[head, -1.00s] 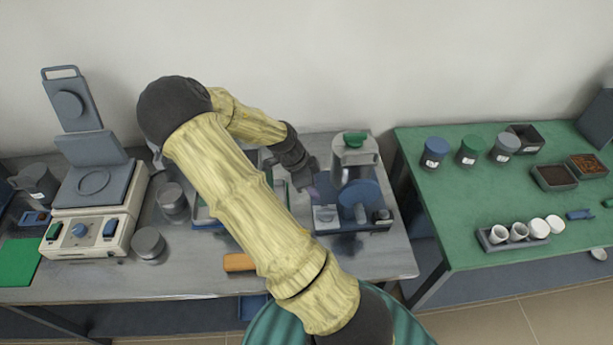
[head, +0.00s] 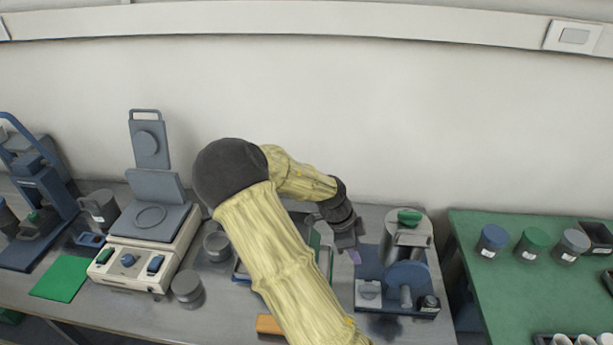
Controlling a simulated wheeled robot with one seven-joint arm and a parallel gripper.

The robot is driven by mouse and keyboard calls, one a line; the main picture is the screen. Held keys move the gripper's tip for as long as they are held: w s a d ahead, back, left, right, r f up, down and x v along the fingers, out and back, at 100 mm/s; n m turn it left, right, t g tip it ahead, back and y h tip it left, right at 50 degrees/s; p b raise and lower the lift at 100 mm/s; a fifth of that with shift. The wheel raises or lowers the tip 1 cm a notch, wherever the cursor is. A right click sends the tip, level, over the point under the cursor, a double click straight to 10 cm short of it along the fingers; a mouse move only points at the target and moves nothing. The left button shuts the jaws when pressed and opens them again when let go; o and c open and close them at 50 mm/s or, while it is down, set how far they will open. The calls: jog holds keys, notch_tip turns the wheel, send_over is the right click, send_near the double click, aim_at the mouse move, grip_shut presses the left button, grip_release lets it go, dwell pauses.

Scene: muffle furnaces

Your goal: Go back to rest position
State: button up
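My gripper (head: 347,241) is at the end of my yellow, black-jointed arm, above the grey table (head: 325,319). It hangs just left of a blue machine with a green-topped grey cylinder (head: 410,237). The fingers are too small and dark to tell open from shut.
Left of my arm stands a white hotplate-like device (head: 128,262) with an upright grey plate. Grey canisters (head: 187,286) stand beside it. A green mat (head: 61,278) lies at the left. A green table (head: 510,285) with lidded jars (head: 534,240) is at the right.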

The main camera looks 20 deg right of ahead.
jog(key=s+a+r+n+t+y, duration=0.2)
jog(key=s+a+r+n, duration=0.2)
jog(key=a+n, duration=0.3)
jog(key=s+a+r+n+t+y, duration=0.2)
jog(key=s+a+r+n, duration=0.3)
jog(key=n, duration=1.1)
jog(key=s+a, duration=0.1)
jog(key=a, duration=0.2)
jog(key=shift+a+r+t, duration=0.3)
jog(key=o, duration=0.3)
jog(key=shift+o, duration=0.2)
